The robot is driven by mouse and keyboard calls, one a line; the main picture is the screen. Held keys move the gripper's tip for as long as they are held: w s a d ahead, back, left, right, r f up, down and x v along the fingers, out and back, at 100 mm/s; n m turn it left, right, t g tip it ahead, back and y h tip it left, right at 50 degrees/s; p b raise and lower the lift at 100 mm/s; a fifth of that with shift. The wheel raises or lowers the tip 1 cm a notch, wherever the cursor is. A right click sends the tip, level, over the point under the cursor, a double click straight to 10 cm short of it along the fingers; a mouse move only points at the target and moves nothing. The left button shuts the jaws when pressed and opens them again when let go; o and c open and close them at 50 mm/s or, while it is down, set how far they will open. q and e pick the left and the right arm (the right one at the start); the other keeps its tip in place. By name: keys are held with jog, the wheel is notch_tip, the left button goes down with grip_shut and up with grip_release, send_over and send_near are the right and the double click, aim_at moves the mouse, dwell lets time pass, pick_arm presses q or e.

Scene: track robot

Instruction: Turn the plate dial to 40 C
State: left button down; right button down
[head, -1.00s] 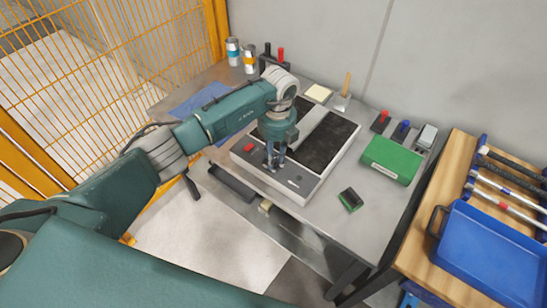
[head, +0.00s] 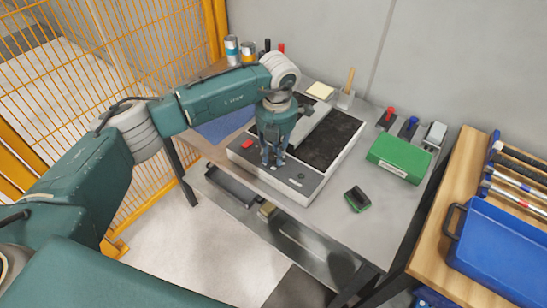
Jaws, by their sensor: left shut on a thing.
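The hot plate (head: 330,142) stands on the grey bench, with a black top and a grey front panel. The panel carries a red button (head: 247,144) at its left and small light markings at its right. My left gripper (head: 272,162) points straight down over the panel, just right of the red button. It is shut on the plate dial, which its fingers mostly hide. The dial's setting cannot be read from here. My right gripper is not in view.
A green box (head: 399,158) and a black-and-green block (head: 357,198) lie on the bench to the right. Cans (head: 232,50) stand at the back left. A wooden table with a blue tray (head: 498,250) is at the far right. An orange mesh fence (head: 110,90) stands left.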

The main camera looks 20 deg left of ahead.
aim_at(275, 157)
pick_arm(q)
jog(key=shift+m+b, duration=0.6)
jog(key=shift+m, duration=0.4)
jog(key=c, duration=1.5)
grip_release()
jog(key=shift+o, duration=0.2)
jog(key=shift+r, duration=0.1)
notch_tip(275, 157, up, 12)
jog(key=shift+s+d, duration=0.15)
jog(key=shift+d, duration=0.1)
